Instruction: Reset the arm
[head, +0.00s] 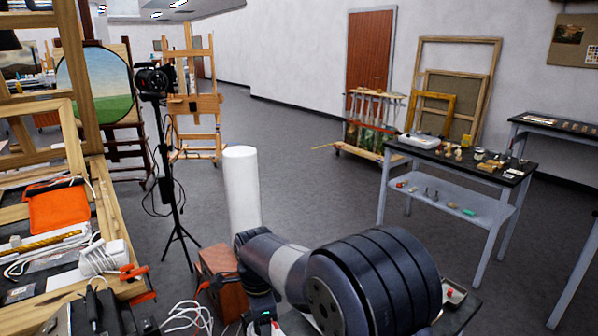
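My arm (370,283) shows in the head view at the bottom centre, with large dark rounded joints and a lighter band between them. It is folded low, close to my body. My gripper is not in the frame, so I cannot see its fingers or whether it holds anything. A white upright cylinder (241,190) rises just behind the dark joint; I cannot tell whether it is part of my arm.
A cluttered wooden bench (125,225) with an orange pouch (58,206) is at left. A camera on a black tripod (172,190) stands beside it. An easel (193,105) is behind. A black-topped table (455,167) with small items stands right. Grey floor (310,185) is open between.

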